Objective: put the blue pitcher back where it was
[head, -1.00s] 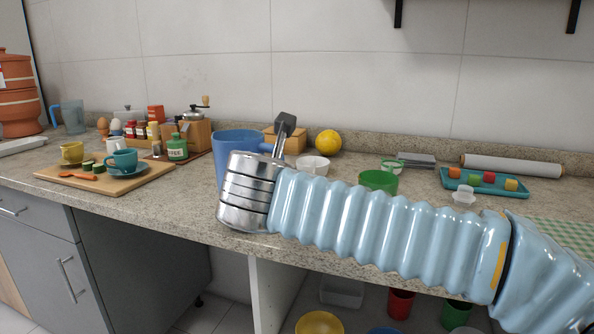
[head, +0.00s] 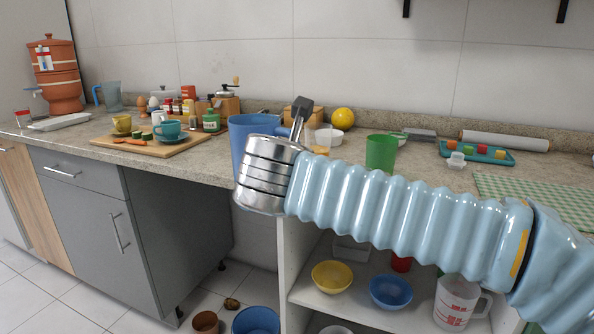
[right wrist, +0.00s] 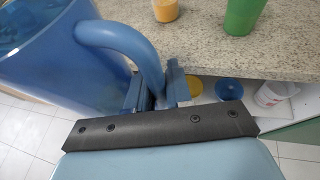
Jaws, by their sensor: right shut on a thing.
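The blue pitcher (head: 243,128) is held in front of the counter's front edge, mostly hidden behind my right wrist in the head view. Its body and handle fill the left of the right wrist view (right wrist: 65,50), with floor tiles showing beyond it. My right gripper (right wrist: 155,92) is shut on the pitcher's handle; in the head view one dark finger (head: 301,112) shows above the wrist. The pitcher looks roughly upright; its base is hidden in the head view. My left gripper is not in view.
A cutting board (head: 160,146) with cups, a clear bluish jug (head: 108,96) and a clay dispenser (head: 57,85) stand left. A green cup (head: 381,152) and teal tray (head: 484,153) are right. Below, a shelf holds a yellow bowl (head: 332,276), blue bowl (head: 391,291) and measuring jug (head: 458,303).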

